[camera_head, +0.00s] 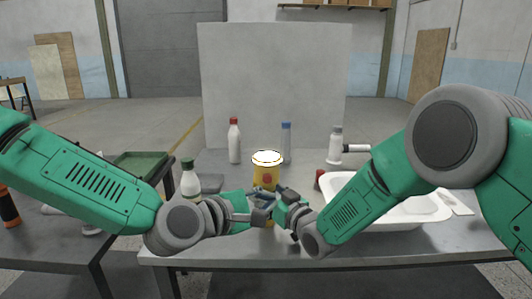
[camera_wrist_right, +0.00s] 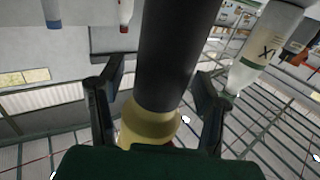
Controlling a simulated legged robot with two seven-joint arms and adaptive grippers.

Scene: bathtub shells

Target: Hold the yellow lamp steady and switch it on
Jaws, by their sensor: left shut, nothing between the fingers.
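The yellow lamp (camera_head: 267,176) stands upright on the grey table, with a bright white top and a red round mark on its side. My left gripper (camera_head: 264,208) is shut and empty in front of the lamp's lower body. My right gripper (camera_head: 287,205) is just right of it, also low at the lamp; the two overlap in the head view. In the right wrist view its fingers are apart, with yellow (camera_wrist_right: 150,126) and a dark cylinder (camera_wrist_right: 176,55) between them. Contact is unclear, and the grippers hide the lamp's lower part.
A red-capped bottle (camera_head: 234,143), a blue-capped bottle (camera_head: 286,145) and a white bottle (camera_head: 335,148) stand behind. A green-capped bottle (camera_head: 190,182) is left of the lamp. A white basin (camera_head: 400,212) lies right. A grey panel (camera_head: 275,85) rises behind the table.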

